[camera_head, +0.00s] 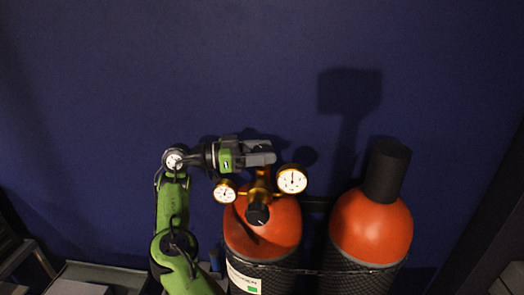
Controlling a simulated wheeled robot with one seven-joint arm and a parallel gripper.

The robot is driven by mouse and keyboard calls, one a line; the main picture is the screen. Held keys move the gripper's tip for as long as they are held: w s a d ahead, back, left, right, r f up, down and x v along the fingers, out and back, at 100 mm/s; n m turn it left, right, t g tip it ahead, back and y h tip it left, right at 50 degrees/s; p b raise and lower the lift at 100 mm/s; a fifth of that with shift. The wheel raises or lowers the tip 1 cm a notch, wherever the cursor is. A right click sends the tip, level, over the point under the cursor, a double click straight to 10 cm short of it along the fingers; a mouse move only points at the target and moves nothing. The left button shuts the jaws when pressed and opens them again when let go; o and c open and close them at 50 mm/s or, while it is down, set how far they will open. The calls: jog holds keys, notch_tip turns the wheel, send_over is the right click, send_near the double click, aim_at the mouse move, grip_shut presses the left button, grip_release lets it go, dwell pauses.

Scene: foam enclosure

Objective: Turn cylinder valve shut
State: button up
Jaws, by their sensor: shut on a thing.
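The left gas cylinder (255,236) has an orange top and a brass valve body with regulator (262,178) on it. My gripper (265,153) comes in from the left, level, with its grey fingers directly over the top of the brass valve. It is shut on the cylinder valve's top. The fingers hide the valve's handle, so its turned position does not show. A black knob (257,214) sits at the front of the regulator. A small gauge (225,191) is on its left and a larger gauge (292,180) on its right.
A second orange cylinder (370,229) with a tall black cap (387,171) stands to the right. A rail or strap runs across both cylinders. A dark blue wall (250,70) is close behind. Grey items lie at the lower left. The space above the cylinders is clear.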

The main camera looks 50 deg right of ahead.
jog(key=shift+m+g+y, duration=0.6)
jog(key=shift+g, duration=0.2)
jog(key=shift+m+g+y, duration=0.5)
jog(key=shift+y, duration=0.1)
jog(key=o, duration=1.1)
jog(key=shift+c, duration=0.2)
jog(key=shift+n+t+h, duration=1.2)
jog(key=shift+t+h, duration=0.1)
jog(key=shift+t, duration=0.1)
jog(key=shift+s+n+t, duration=0.1)
jog(key=shift+n+t, duration=0.2)
jog(key=shift+t, duration=0.1)
jog(key=shift+h, duration=0.3)
